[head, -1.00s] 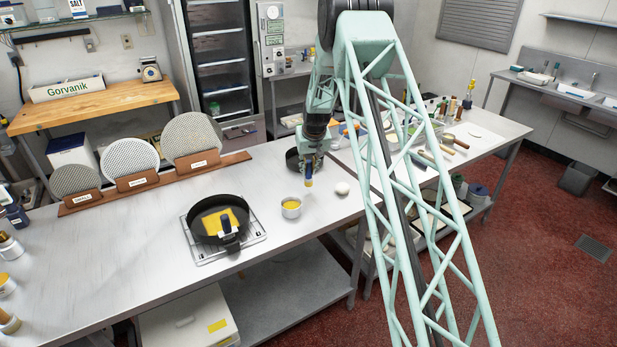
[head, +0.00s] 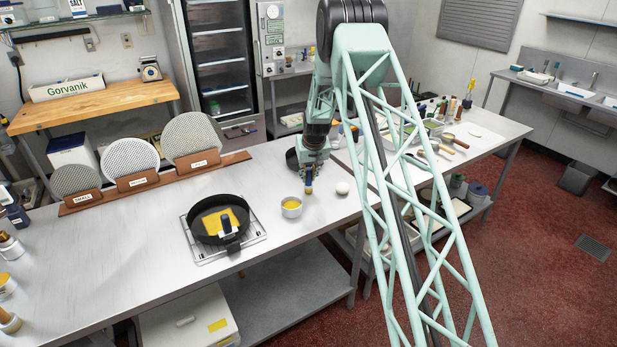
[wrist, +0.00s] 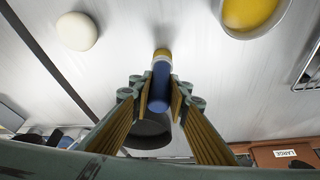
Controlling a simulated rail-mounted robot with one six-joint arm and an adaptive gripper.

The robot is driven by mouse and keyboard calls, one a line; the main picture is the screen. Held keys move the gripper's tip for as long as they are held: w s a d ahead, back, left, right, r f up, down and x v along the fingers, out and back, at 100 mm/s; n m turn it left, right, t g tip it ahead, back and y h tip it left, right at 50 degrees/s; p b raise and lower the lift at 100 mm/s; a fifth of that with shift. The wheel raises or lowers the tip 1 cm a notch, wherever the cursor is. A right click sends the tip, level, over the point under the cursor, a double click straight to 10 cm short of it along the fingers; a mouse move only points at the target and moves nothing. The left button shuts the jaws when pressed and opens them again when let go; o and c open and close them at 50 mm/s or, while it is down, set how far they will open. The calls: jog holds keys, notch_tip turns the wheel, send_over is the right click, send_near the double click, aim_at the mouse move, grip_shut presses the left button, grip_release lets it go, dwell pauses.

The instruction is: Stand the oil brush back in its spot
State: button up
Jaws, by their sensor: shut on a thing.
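The oil brush (head: 309,181) has a blue handle and a yellowish end with a pale band. My gripper (head: 309,170) is shut on its handle and holds it roughly upright over the steel counter, the yellowish end down. In the wrist view the brush (wrist: 160,88) sits between the fingers (wrist: 160,97). I cannot tell whether its lower end touches the counter. A metal cup of yellow oil (head: 291,208) stands just left of the brush, apart from it; it also shows in the wrist view (wrist: 252,14). No marked spot for the brush is clear to me.
A pale ball (head: 342,188) lies right of the brush. A dark round pan (head: 293,158) stands behind. A black pan (head: 206,239) sits on a metal frame at the left front. Round screens in a wooden rack (head: 212,166) line the back. Bare counter lies between.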

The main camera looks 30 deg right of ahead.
jog(key=shift+f, duration=0.15)
jog(key=o, duration=0.9)
jog(key=shift+r, duration=0.25)
jog(key=b+v, duration=0.1)
jog(key=v, duration=1)
jog(key=shift+s+r, duration=0.2)
jog(key=shift+r, duration=0.2)
